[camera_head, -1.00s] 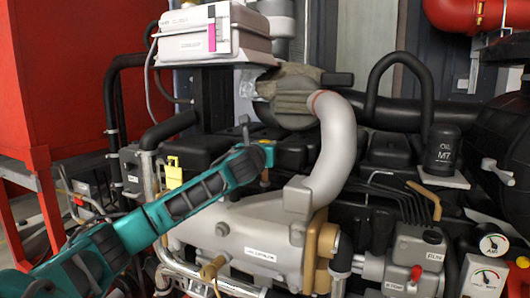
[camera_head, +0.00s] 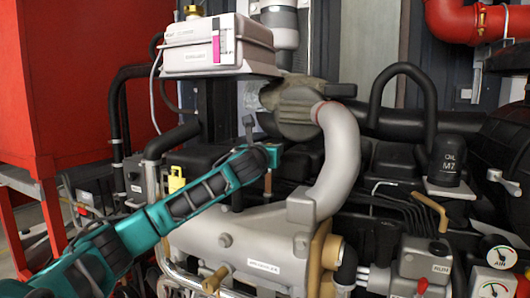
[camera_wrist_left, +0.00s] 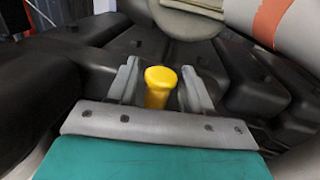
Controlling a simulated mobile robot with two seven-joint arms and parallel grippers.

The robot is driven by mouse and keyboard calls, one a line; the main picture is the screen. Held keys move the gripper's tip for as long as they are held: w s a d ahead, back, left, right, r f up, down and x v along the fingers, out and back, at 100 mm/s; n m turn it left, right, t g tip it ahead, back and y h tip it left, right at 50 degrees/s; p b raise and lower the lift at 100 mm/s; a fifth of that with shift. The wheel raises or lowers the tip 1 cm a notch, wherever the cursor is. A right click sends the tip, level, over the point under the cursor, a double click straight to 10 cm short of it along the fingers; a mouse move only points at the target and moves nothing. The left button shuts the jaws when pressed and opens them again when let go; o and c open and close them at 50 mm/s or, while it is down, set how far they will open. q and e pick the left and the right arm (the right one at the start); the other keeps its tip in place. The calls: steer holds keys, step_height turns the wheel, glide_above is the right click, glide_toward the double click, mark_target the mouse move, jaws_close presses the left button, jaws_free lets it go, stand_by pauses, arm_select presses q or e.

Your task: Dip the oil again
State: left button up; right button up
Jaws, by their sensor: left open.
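A yellow knob-topped handle (camera_wrist_left: 160,85), which looks like the dipstick's, stands between the two grey fingers of my left gripper (camera_wrist_left: 163,90) in the left wrist view. The fingers are apart, one on each side of the handle, with gaps showing. In the head view my left arm reaches in from the left, with the left gripper (camera_head: 272,156) over the black engine top. A short tan upright piece (camera_head: 268,182) shows just below it; I cannot tell if it is the same handle. The lower part of the dipstick is hidden. My right gripper is not in view.
A thick grey pipe (camera_head: 340,165) curves close to the right of the gripper. A grey box (camera_head: 215,45) stands behind and above. A black oil filter marked M7 (camera_head: 447,160) and gauges (camera_head: 500,257) are at the right. A red tank (camera_head: 65,80) fills the left.

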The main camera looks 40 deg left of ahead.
arm_select(q)
steer(key=b+v, duration=0.2)
steer(key=v, duration=1)
steer(key=shift+s, duration=0.35)
steer(key=shift+d, duration=0.1)
